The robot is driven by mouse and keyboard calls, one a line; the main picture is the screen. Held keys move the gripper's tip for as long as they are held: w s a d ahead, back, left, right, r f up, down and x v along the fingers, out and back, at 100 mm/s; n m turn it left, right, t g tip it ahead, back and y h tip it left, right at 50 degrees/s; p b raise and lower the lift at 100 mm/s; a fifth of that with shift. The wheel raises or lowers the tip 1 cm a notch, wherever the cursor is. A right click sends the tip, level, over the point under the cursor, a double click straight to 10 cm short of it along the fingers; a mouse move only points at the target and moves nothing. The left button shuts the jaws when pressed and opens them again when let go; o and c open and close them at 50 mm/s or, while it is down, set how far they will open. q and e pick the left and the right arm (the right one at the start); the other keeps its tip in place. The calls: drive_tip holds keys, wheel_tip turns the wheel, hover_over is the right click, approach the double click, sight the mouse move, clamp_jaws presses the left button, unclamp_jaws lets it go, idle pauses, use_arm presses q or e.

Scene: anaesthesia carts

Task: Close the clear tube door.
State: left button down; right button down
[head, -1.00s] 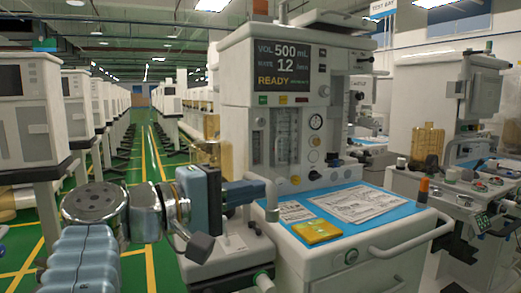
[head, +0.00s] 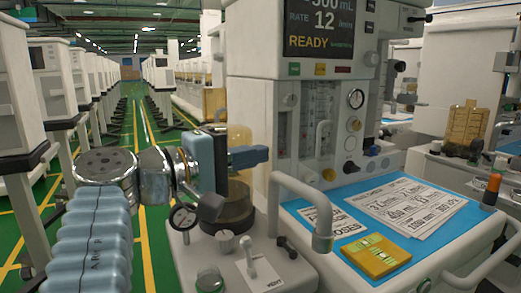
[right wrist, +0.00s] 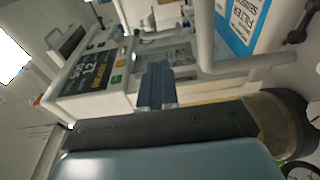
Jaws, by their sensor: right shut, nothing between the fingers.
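The clear tube door (head: 318,112) is on the front of the white anaesthesia machine, over the upright flow tubes and below the READY screen. A pale handle (head: 322,140) shows at its lower right. I cannot tell from this angle how far the door stands from the panel. My right gripper (head: 262,155) is left of the door and apart from it, with its blue fingers shut and empty, pointing right. In the right wrist view the shut fingers (right wrist: 156,84) point toward the machine's front, which appears tilted. My left gripper is not in view.
A curved grey rail (head: 300,195) rises in front of the machine. The blue worktop (head: 300,203) holds papers (head: 400,205) and a yellow packet (head: 376,257). Green floor is open at left.

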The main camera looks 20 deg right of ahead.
approach(332, 140)
drive_tip(key=w+d, duration=0.2)
drive_tip(key=d, duration=0.1)
drive_tip(key=shift+d+f+p, duration=0.15)
drive_tip(key=shift+p, duration=0.15)
drive_tip(key=shift+s+d+f+b, duration=0.15)
drive_tip(key=shift+s+d+b, duration=0.15)
drive_tip(key=shift+d+b, duration=0.4)
drive_tip(key=shift+s+d, duration=0.1)
drive_tip(key=shift+d, duration=0.1)
drive_tip(key=shift+a, duration=0.1)
